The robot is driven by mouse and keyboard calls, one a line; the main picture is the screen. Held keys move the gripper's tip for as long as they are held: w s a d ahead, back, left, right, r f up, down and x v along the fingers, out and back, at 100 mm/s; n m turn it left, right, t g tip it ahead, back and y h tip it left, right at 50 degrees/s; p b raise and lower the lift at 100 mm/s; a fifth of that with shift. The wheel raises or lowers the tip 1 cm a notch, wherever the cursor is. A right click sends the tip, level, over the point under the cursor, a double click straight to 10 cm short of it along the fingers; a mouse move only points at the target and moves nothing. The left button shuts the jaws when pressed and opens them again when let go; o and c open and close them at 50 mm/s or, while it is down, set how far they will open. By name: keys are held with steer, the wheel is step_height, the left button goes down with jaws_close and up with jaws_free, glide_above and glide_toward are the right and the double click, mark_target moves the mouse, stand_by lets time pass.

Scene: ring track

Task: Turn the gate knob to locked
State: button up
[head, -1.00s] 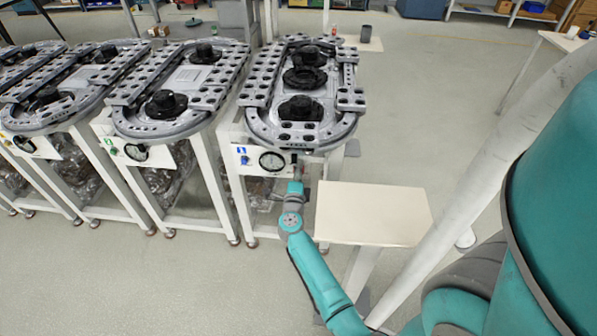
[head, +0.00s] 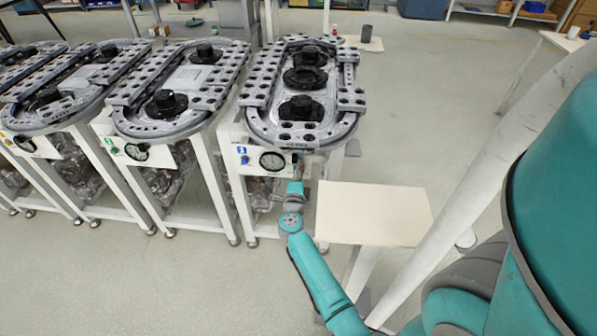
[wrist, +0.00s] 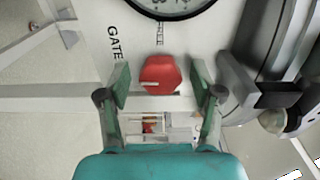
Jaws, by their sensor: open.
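The red gate knob (wrist: 160,74) is in the middle of the wrist view, on a white panel (wrist: 95,50) beside the word GATE. A pale pointer line shows on the knob's lower left part. My gripper (wrist: 160,88) is open, with one finger on each side of the knob. A gap seems to show on both sides, and I cannot tell whether either finger touches. In the head view my gripper (head: 297,170) is at the front of the nearest ring track station (head: 302,95), below its front edge. The knob is hidden there.
A round gauge (wrist: 175,5) is just above the knob; it also shows in the head view (head: 272,161). A grey curved part (wrist: 255,75) is close to the right finger. A white side table (head: 372,213) stands right of my arm. More stations (head: 180,90) stand to the left.

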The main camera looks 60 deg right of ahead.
steer(key=shift+a, duration=0.1)
steer(key=v, duration=1.1)
steer(key=shift+s+a, duration=0.15)
steer(key=shift+a, duration=0.25)
steer(key=s+a+r+n+t+y, duration=0.2)
steer(key=s+a+n+y, duration=0.3)
steer(key=s+a+n, duration=0.3)
steer(key=s+a+r+n+t+y, duration=0.3)
steer(key=s+a+r+n+y, duration=0.2)
steer(key=s+a+n, duration=0.4)
steer(key=s+a+r+n+t+y, duration=0.2)
steer(key=s+a+r+n+y, duration=0.2)
steer(key=s+a+n, duration=0.5)
steer(key=shift+a+n+t+y, duration=0.4)
steer(key=shift+a+n+y, duration=0.9)
steer(key=shift+a+n, duration=1.9)
steer(key=shift+a+m, duration=0.6)
